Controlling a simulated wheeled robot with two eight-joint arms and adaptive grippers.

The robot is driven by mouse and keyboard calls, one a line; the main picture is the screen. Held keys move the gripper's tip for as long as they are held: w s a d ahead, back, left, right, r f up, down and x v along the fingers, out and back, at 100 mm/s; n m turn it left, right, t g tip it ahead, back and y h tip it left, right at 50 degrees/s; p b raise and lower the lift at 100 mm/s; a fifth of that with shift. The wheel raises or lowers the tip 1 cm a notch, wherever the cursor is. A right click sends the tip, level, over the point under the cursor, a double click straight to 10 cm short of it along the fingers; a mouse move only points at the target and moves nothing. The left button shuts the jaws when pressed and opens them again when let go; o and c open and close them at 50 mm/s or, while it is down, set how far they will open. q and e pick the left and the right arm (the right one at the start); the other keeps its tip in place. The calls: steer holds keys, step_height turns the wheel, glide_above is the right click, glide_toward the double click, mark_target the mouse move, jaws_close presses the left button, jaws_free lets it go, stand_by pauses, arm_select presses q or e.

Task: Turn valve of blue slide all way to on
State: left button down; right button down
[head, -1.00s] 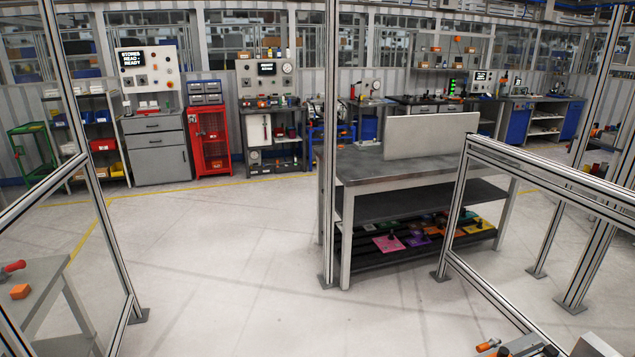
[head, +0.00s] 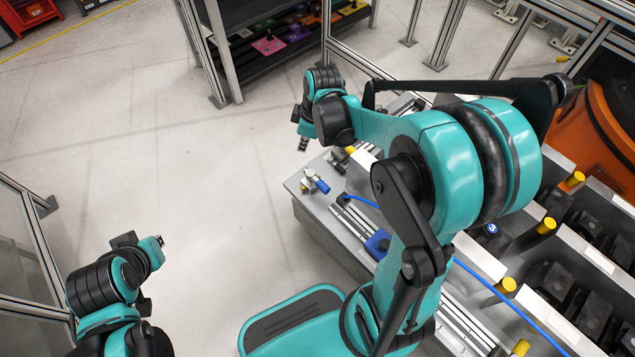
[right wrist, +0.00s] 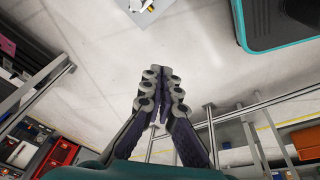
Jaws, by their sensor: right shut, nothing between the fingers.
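A small metal valve with a blue handle (head: 321,185) sits on the near left corner of the grey workbench (head: 318,213). My right arm hides part of the bench.
Angled dividers with yellow knobs (head: 546,226) and black bins fill the right. A frame post (head: 211,50) and a dark shelf (head: 290,20) stand beyond. The floor at left is open.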

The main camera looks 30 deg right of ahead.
steer(key=w+d+f+n+g+y+p, duration=0.1)
steer(key=w+d+f+n, duration=0.15)
steer(key=f, duration=0.35)
steer(key=w+d+f+n+g+y+p, duration=0.1)
steer(key=w+d+f+n, duration=0.15)
steer(key=f, duration=0.35)
steer(key=n+g, duration=0.1)
steer(key=n, duration=0.4)
glide_above(316, 181)
steer(key=s+a, duration=0.1)
steer(key=s, duration=0.2)
step_height(316, 181, down, 10)
step_height(316, 181, down, 11)
steer(key=b, duration=0.5)
steer(key=shift+w+d+y, duration=0.15)
steer(key=shift+d+y, duration=0.05)
steer(key=shift+y, duration=0.1)
